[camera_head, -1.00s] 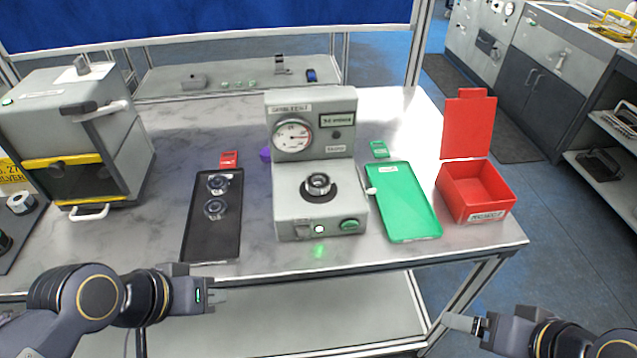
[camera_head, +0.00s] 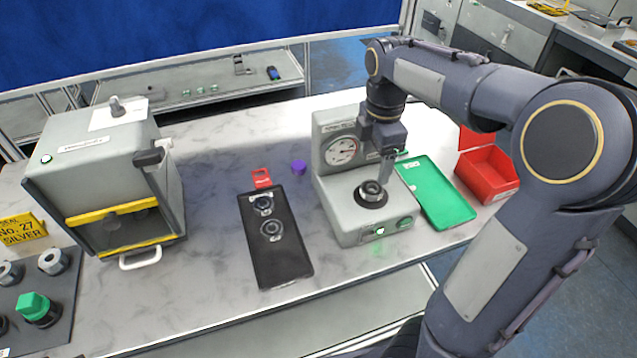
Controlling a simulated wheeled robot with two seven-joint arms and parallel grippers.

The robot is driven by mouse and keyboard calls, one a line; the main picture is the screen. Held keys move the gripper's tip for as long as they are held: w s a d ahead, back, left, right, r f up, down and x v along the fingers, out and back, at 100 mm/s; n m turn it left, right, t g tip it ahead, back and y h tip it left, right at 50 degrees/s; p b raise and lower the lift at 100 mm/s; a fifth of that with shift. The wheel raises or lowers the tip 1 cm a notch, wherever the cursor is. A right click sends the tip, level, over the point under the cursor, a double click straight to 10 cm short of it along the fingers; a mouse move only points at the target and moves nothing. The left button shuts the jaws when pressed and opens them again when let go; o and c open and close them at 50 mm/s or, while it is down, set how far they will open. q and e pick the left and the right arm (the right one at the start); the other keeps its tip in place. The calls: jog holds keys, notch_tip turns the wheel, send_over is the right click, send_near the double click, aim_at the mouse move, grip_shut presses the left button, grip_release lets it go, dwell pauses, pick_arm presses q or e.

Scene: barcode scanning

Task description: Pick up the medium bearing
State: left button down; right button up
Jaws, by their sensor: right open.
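A dark metal bearing (camera_head: 371,191) sits on the round seat of the grey gauge machine (camera_head: 340,215). Two more bearings lie on the black tray (camera_head: 280,268), a farther one (camera_head: 263,205) and a nearer one (camera_head: 271,228). Which one is the medium bearing is not clear from size alone. My right gripper (camera_head: 384,178) points down just above and beside the bearing on the machine. It is open, and its fingers partly overlap the machine's right side; contact cannot be told. My left gripper is out of view.
A grey cabinet (camera_head: 100,175) with a yellow-edged door stands at left. Table front is mostly clear.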

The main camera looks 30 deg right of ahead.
aim_at(370, 190)
jog(key=shift+w+f, duration=0.15)
jog(key=shift+f, duration=0.1)
notch_tip(370, 190, down, 7)
jog(key=shift+d+f+p, duration=0.1)
jog(key=shift+p, duration=0.2)
jog(key=c, duration=1.3)
jog(key=shift+o, duration=0.2)
